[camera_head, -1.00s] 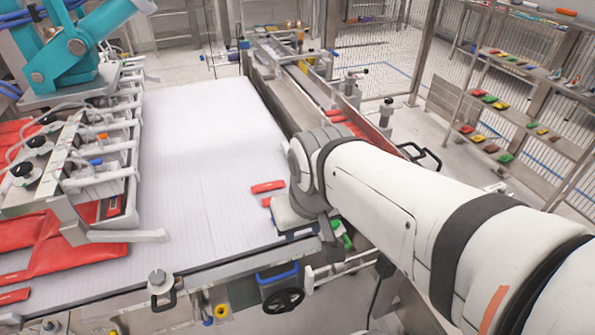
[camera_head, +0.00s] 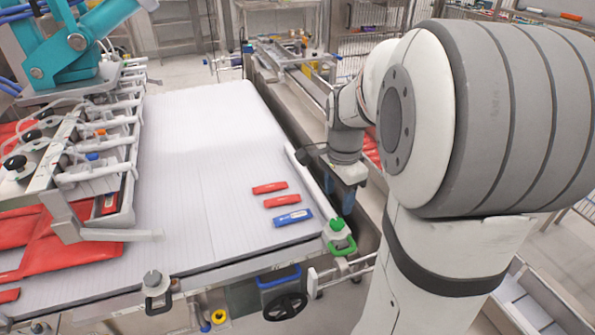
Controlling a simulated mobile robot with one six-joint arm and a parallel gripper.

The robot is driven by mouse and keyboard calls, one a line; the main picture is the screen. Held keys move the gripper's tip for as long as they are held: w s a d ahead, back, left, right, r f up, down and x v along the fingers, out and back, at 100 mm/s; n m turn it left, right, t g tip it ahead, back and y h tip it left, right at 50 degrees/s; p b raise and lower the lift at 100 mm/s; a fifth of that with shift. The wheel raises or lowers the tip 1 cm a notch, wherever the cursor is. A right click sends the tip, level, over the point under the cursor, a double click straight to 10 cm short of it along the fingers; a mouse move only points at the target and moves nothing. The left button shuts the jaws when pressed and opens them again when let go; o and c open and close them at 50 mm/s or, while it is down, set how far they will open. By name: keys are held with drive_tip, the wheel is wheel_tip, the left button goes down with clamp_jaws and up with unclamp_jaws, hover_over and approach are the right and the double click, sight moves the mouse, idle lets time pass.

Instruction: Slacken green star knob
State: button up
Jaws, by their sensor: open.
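The green star knob (camera_head: 337,225) sits at the near right corner of the white conveyor belt, on top of a pale clamp body. A green looped handle (camera_head: 344,247) is just below it. My gripper (camera_head: 342,196) points down just beyond and above the knob, beside the belt's right edge. Its dark bluish fingers are open, with nothing seen between them. I cannot tell how far the fingertips are from the knob, but they do not look closed around it.
Two red packs (camera_head: 270,187) and a blue pack (camera_head: 293,217) lie on the belt left of the knob. A blue handle (camera_head: 279,277) and black handwheel (camera_head: 286,306) are below the front edge. The mid-belt is clear.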

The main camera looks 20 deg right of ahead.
sight(337, 222)
drive_tip(key=shift+w+d+f+m, duration=0.3)
drive_tip(key=shift+d+f+m, duration=0.15)
drive_tip(key=shift+m, duration=0.05)
drive_tip(key=shift+d+f, duration=0.1)
drive_tip(key=shift+f, duration=0.2)
wheel_tip(337, 222, down, 7)
drive_tip(key=shift+f, duration=0.1)
